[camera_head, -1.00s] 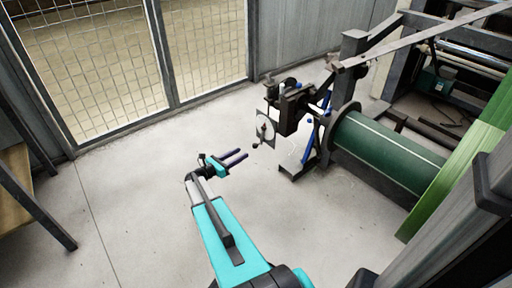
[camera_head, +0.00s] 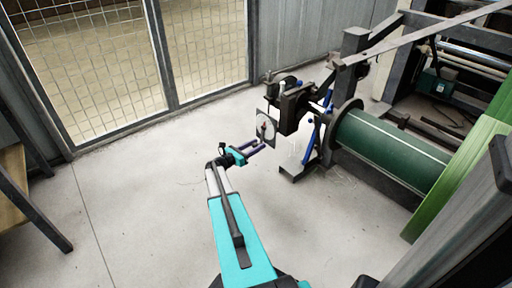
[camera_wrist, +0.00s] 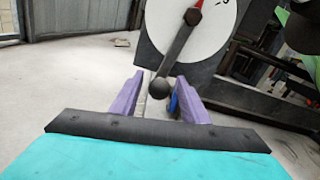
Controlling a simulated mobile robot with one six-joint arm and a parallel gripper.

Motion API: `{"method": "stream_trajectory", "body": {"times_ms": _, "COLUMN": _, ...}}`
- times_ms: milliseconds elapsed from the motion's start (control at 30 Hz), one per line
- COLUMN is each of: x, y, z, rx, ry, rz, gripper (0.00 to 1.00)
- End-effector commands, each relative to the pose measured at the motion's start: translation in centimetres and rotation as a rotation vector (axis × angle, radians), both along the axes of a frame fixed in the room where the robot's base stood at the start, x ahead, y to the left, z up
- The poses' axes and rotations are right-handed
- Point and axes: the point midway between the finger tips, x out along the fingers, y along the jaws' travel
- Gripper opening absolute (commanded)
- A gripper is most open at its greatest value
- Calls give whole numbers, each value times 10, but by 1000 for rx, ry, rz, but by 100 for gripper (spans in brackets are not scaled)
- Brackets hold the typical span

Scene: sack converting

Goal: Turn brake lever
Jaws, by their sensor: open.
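The brake lever (camera_wrist: 176,50) is a dark bar with a round black knob at its lower end, in front of a white dial (camera_wrist: 212,32) with a red mark. In the wrist view the knob appears between the tips of my gripper (camera_wrist: 158,92); I cannot tell whether the fingers touch it. The fingers are purple and apart. In the head view my gripper (camera_head: 258,147) is just below the white dial (camera_head: 265,126) at the machine's left end, and the lever is small and partly hidden there.
A dark machine block (camera_head: 294,110) carries the dial. To its right is a green roll (camera_head: 385,148). Blue bars (camera_head: 309,143) stand beside the block. A mesh fence (camera_head: 205,45) stands behind. The floor (camera_head: 130,205) to the left is clear.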

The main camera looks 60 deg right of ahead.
Motion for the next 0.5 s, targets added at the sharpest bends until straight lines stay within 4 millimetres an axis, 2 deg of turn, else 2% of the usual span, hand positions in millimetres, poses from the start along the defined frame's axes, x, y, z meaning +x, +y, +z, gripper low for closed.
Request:
{"method": "stream_trajectory", "body": {"times_ms": 200, "x": 0, "y": 0, "z": 0, "rx": 0, "ry": 0, "rz": 0, "gripper": 41}}
{"method": "stream_trajectory", "body": {"times_ms": 433, "x": 0, "y": 0, "z": 0, "rx": 0, "ry": 0, "rz": 0, "gripper": 3}}
{"method": "stream_trajectory", "body": {"times_ms": 500, "x": 0, "y": 0, "z": 0, "rx": 0, "ry": 0, "rz": 0, "gripper": 0}}
